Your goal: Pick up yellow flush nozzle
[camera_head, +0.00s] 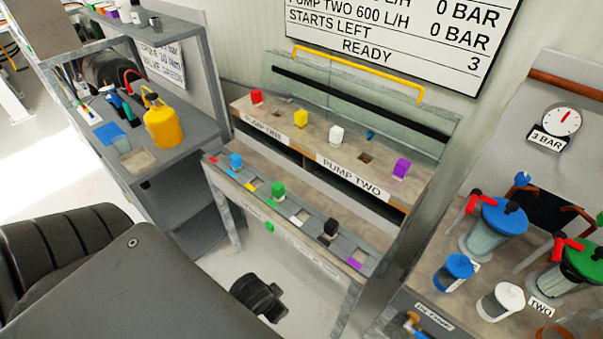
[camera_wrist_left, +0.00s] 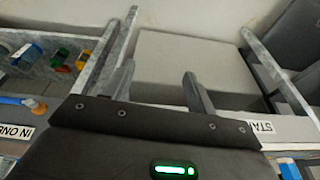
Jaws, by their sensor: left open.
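A small yellow block-like piece (camera_head: 301,118), which looks like the yellow flush nozzle, stands on the upper ledge of the pump bench, in the PUMP ONE part, between a red piece (camera_head: 256,96) and a white piece (camera_head: 336,134). Nothing holds it. My left gripper (camera_wrist_left: 160,85) is open and empty in the left wrist view, its two fingers apart over a pale grey surface. I cannot make out its fingers in the head view. A small yellow item (camera_wrist_left: 82,60) shows at the left of the wrist view; I cannot tell what it is. My right gripper is not in view.
The bench's lower rail (camera_head: 299,215) carries blue, green and black pieces. A purple piece (camera_head: 402,167) stands on the upper ledge, with a yellow bar (camera_head: 350,69) behind. A yellow bottle (camera_head: 162,126) stands on the left shelf. Blue- and green-topped vessels crowd the right bench.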

